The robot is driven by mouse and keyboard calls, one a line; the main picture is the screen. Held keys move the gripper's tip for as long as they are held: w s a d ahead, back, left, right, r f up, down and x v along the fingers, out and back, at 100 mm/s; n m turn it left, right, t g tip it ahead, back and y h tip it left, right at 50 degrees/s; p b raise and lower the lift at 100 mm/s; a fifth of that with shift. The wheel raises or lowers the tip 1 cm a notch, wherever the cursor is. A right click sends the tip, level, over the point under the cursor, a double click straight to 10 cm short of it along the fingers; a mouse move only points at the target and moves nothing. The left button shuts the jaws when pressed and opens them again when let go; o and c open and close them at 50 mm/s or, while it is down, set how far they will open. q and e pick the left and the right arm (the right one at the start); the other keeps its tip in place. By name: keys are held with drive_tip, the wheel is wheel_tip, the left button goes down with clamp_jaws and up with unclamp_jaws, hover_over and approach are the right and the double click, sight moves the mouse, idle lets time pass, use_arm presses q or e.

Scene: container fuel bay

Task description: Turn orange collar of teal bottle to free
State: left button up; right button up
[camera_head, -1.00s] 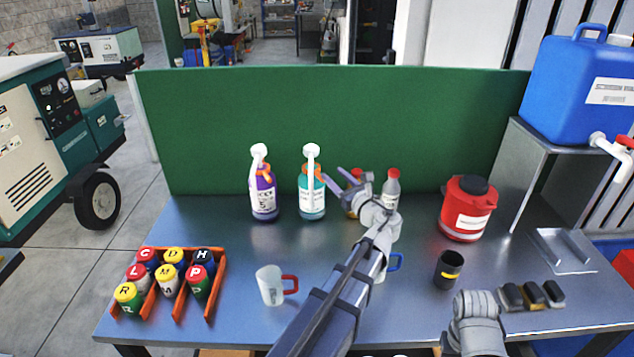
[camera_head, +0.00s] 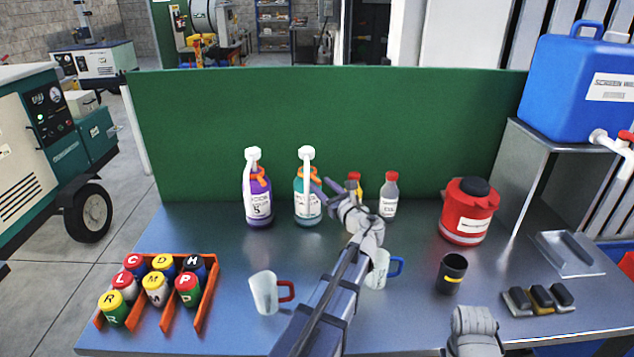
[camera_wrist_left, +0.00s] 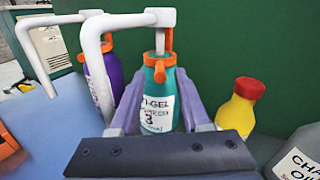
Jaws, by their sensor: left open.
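The teal bottle (camera_head: 308,207) stands upright on the bench near the green panel, with a white pump head and spout. Its orange collar (camera_wrist_left: 160,62) shows at the neck in the left wrist view. My left gripper (camera_head: 323,188) is open, just right of the bottle in the head view. In the left wrist view its two fingers appear on either side of the teal bottle (camera_wrist_left: 158,112). Nothing is held; I cannot tell whether a finger touches the bottle. My right gripper is not in view; only a grey part of my right arm shows at the bottom.
A purple bottle (camera_head: 257,200) with the same pump stands close left. A yellow bottle (camera_head: 354,184) and a grey one (camera_head: 388,198) stand to the right. Two mugs, red-handled (camera_head: 265,294) and blue-handled (camera_head: 379,270), stand in front. An orange rack (camera_head: 204,309) is at left.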

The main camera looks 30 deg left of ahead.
sight(317, 179)
use_arm(q)
drive_tip(key=shift+x, duration=1.8)
drive_tip(key=shift+c, duration=0.3)
clamp_jaws()
